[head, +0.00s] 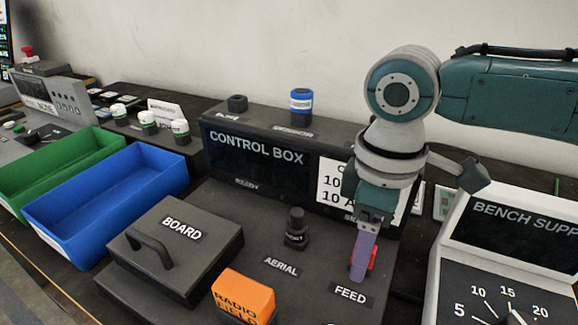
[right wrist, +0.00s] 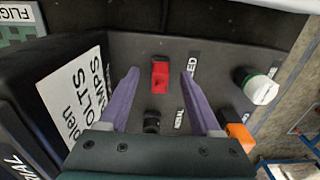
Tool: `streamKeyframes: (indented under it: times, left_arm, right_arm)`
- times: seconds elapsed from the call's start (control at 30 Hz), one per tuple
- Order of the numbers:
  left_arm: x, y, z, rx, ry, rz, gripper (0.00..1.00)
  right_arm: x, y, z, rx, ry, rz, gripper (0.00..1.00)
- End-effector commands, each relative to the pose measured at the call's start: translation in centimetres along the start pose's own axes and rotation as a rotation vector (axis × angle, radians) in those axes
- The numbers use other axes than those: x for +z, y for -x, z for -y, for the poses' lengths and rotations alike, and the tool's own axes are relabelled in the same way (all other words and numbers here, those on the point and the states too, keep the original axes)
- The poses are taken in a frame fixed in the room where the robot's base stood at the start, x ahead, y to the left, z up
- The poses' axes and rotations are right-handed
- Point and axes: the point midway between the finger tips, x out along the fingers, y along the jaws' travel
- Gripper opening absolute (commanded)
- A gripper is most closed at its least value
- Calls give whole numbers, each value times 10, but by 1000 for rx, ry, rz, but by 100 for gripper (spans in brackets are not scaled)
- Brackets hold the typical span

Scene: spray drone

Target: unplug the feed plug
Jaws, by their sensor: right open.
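The feed plug (head: 372,258) is red and stands on the dark panel by the FEED label (head: 349,293). In the head view it is partly hidden behind my right gripper (head: 360,268). The right wrist view shows the red plug (right wrist: 160,80) whole, between the two purple fingertips of my right gripper (right wrist: 160,72) in the picture. The fingers are open, with a gap on each side of the plug. I cannot tell how far down beside it they reach. My left gripper is not in view.
A black aerial plug (head: 296,230) stands left of the feed plug. The control box (head: 258,155) rises behind, and the bench supply (head: 510,235) stands at right. An orange radio block (head: 245,292), a lidded board box (head: 180,245) and a blue bin (head: 105,200) lie left.

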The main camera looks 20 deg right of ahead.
Motion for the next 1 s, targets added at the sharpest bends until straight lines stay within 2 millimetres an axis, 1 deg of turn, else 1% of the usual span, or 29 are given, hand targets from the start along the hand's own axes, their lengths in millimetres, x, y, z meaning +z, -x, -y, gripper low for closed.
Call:
streamKeyframes:
  times: [0.17, 0.73, 1.0]
  left_arm:
    - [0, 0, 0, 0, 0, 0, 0]
    - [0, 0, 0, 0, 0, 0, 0]
    - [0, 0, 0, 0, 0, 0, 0]
  right_arm:
    - [0, 0, 0, 0, 0, 0, 64]
    - [0, 0, 0, 0, 0, 0, 0]
    - [0, 0, 0, 1, 0, 0, 0]
